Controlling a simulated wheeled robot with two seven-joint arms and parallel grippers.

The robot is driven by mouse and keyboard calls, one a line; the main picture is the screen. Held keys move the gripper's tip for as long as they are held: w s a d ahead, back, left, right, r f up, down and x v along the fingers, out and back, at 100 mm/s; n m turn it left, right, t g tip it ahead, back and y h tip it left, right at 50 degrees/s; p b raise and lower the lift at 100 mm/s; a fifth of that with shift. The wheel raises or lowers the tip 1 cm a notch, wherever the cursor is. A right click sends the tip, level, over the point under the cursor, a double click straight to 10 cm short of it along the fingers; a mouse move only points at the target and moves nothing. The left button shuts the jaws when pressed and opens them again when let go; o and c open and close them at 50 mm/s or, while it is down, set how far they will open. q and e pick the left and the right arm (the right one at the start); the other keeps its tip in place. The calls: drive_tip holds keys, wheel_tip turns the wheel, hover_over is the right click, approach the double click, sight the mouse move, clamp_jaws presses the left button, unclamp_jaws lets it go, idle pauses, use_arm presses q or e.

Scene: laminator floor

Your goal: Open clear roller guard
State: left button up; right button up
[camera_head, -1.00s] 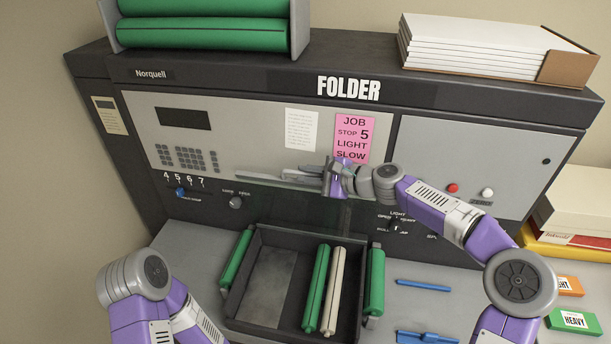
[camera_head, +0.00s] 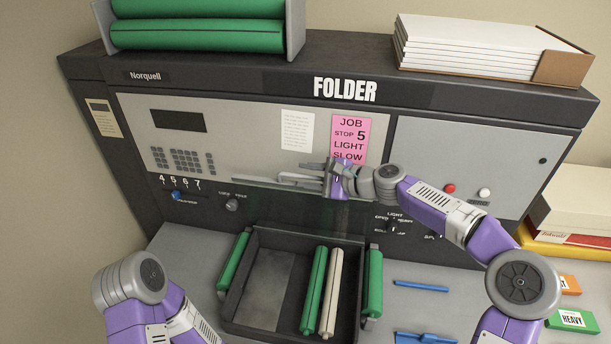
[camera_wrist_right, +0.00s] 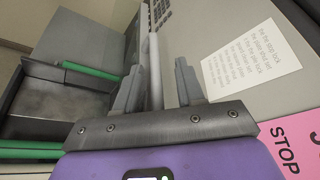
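The clear roller guard (camera_head: 300,215) is a see-through panel low on the front of the folder, above the roller tray. It is faint, and its exact tilt is hard to tell. A grey handle bar (camera_head: 250,181) runs along its upper edge. My right gripper (camera_head: 300,173) is at the right part of this bar, below the pink sheet. In the right wrist view, the bar (camera_wrist_right: 155,70) passes between the two spread fingers (camera_wrist_right: 158,85), nearer the left one, with a gap to the right one. My left gripper is out of view; only my left arm shows at lower left.
A dark tray (camera_head: 262,285) with a green and a cream roller stands below the guard, with green rollers at its sides. A pink job sheet (camera_head: 349,135) and a white notice (camera_head: 297,130) are on the panel. Blue tools (camera_head: 421,286) lie on the bench at right.

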drive_tip(key=b+v, duration=0.1)
drive_tip(key=v, duration=0.6)
drive_tip(key=shift+r, duration=0.1)
